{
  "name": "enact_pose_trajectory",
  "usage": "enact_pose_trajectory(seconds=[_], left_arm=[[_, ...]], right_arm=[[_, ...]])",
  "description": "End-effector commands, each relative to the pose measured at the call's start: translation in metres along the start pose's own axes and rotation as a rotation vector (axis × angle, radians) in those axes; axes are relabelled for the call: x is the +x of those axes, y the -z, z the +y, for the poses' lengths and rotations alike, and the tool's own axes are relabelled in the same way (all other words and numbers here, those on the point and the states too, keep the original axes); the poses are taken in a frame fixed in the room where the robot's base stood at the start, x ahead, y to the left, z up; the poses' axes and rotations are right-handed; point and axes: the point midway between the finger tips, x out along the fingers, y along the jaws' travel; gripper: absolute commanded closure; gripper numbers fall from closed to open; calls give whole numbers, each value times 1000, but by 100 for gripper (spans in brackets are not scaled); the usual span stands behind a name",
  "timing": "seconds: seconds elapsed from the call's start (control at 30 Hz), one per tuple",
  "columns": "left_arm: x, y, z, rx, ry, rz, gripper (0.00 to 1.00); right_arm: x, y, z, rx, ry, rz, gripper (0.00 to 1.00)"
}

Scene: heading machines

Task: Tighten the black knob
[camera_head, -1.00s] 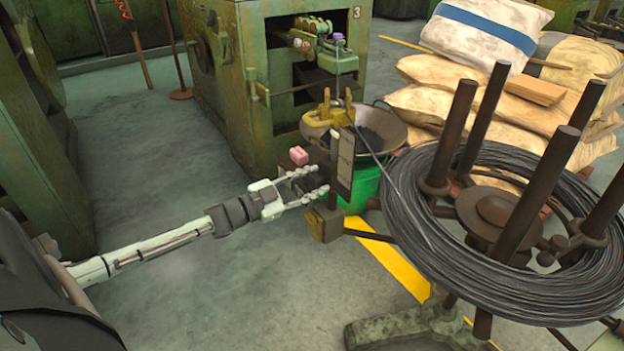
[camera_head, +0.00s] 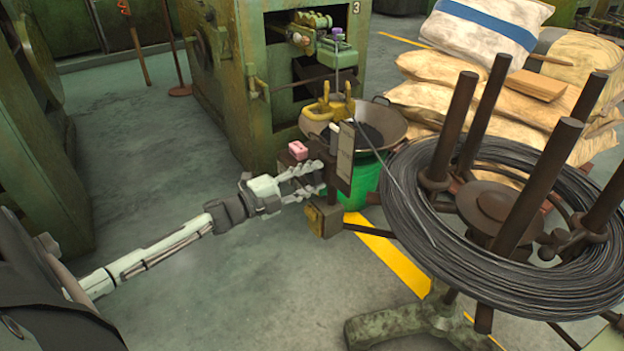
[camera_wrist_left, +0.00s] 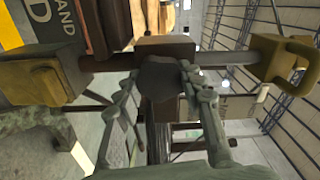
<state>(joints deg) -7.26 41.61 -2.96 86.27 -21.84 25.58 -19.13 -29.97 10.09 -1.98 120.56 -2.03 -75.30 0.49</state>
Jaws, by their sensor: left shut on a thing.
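The black knob (camera_wrist_left: 160,78) shows in the left wrist view as a dark rounded shape in front of a brown block on a horizontal bar. My left gripper (camera_head: 319,178) reaches from the left to the post beside the wire reel in the head view. In the wrist view its two fingers (camera_wrist_left: 160,82) lie on either side of the knob and are shut on it. In the head view the fingers and the post hide the knob. My right gripper is in neither view.
A wire coil (camera_head: 410,225) on a reel with upright posts stands to the right. A green bucket (camera_head: 362,190) and a wide pan (camera_head: 395,125) are behind the post. The floor at lower left is open.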

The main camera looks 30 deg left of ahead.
Motion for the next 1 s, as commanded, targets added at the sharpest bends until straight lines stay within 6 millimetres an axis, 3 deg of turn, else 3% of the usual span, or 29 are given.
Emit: enact_pose_trajectory(seconds=[0.4, 0.9, 0.93, 1.0], left_arm=[[0, 1, 2, 167, 0, 2, 90], [0, 1, 2, 187, -1, 2, 90], [0, 1, 2, 187, -1, 2, 60], [0, 1, 2, 187, -1, 2, 52]], right_arm=[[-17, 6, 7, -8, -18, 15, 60], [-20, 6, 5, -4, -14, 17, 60], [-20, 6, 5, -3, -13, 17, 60], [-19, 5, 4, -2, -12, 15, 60]])
